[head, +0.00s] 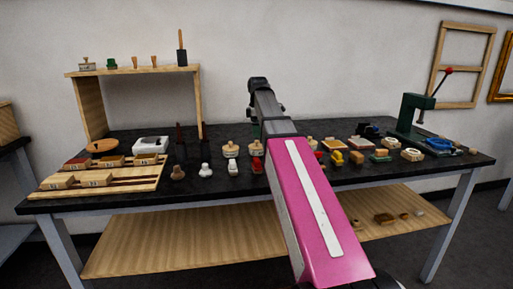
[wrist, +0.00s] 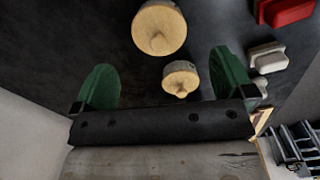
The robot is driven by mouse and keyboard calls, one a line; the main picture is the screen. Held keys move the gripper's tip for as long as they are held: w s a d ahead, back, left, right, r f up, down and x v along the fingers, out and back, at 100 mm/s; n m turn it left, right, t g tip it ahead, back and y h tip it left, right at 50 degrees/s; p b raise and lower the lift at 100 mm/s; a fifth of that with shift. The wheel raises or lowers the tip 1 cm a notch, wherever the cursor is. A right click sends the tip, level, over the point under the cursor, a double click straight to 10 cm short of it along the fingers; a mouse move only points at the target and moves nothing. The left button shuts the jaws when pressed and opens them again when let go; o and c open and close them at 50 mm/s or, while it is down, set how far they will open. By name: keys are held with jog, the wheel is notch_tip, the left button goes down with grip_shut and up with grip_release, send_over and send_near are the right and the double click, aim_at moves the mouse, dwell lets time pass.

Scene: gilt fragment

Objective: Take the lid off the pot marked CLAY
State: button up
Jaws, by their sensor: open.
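Two round pots with pale wooden knobbed lids show in the wrist view. The larger lidded pot (wrist: 160,28) is beyond the fingertips, near the top edge. The smaller lidded pot (wrist: 181,78) appears between my open green fingers, nearer the right one; I cannot tell its depth below them. My gripper (wrist: 162,66) is open and empty. In the head view, two lidded pots stand side by side, a left one (head: 230,149) and a right one (head: 256,148). No CLAY mark is readable. My arm hides much of the gripper in the head view.
The black bench top (head: 350,178) is crowded. A red block (wrist: 288,11) and a pale block (wrist: 268,57) lie right of the pots in the wrist view. A wooden shelf (head: 135,70) stands left, and a green press (head: 412,115) stands right.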

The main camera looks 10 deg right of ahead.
aim_at(256, 142)
jog(key=shift+w+a+f, duration=0.1)
jog(key=shift+a+f, duration=0.1)
jog(key=shift+f, duration=1.55)
jog(key=shift+w+a+f, duration=0.1)
jog(key=shift+a+f, duration=0.1)
jog(key=shift+f, duration=1.5)
jog(key=c, duration=0.9)
